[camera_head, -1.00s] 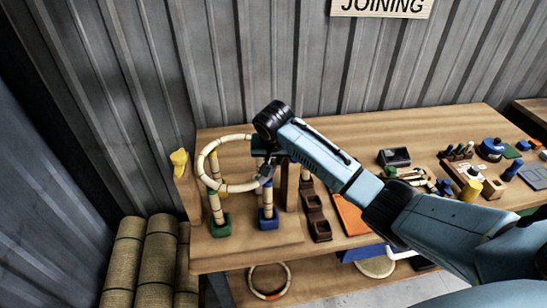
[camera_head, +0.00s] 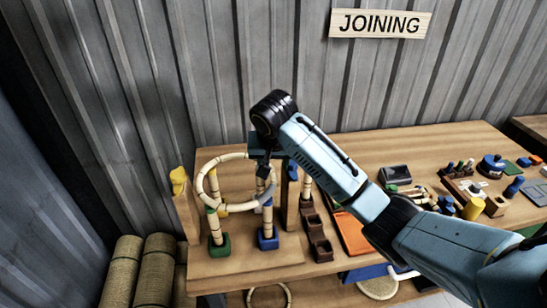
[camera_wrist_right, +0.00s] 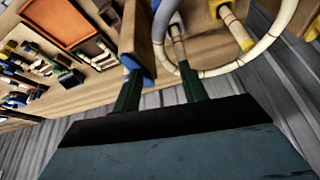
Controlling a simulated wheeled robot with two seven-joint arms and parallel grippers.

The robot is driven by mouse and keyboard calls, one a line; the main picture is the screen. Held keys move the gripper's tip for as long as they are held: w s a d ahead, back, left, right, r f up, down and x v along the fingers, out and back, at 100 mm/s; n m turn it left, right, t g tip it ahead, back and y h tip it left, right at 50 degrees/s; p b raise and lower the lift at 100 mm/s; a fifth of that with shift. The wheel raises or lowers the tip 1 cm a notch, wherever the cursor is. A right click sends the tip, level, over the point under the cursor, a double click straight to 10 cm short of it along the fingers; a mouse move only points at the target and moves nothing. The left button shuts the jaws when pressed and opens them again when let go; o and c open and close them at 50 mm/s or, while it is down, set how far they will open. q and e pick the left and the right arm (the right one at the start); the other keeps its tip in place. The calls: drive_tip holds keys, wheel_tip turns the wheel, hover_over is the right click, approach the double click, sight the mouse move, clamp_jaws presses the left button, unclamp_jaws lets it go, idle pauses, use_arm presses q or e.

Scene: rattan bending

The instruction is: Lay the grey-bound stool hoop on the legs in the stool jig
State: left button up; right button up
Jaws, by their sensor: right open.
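The cream stool hoop (camera_head: 231,211) lies over the legs of the stool jig. Its grey binding (camera_head: 268,203) is at the right front, above the leg (camera_head: 267,222) in the blue socket. A front leg (camera_head: 215,228) stands in a green socket to the left. The hoop appears to touch the leg tops, but exact contact is unclear. My right gripper (camera_head: 263,172) is above the hoop's right side, fingers pointing down. In the right wrist view its dark green fingers (camera_wrist_right: 159,92) stand apart, with the hoop (camera_wrist_right: 220,70) beside them. My left gripper is out of view.
Brown stepped trays (camera_head: 317,238) and an orange tray (camera_head: 352,230) lie right of the jig. Tools and small parts fill the table's right side. A yellow object (camera_head: 179,181) is at the left edge. Rolled mats (camera_head: 160,262) stand left of the table.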

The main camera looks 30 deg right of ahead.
drive_tip(key=shift+v, duration=1.8)
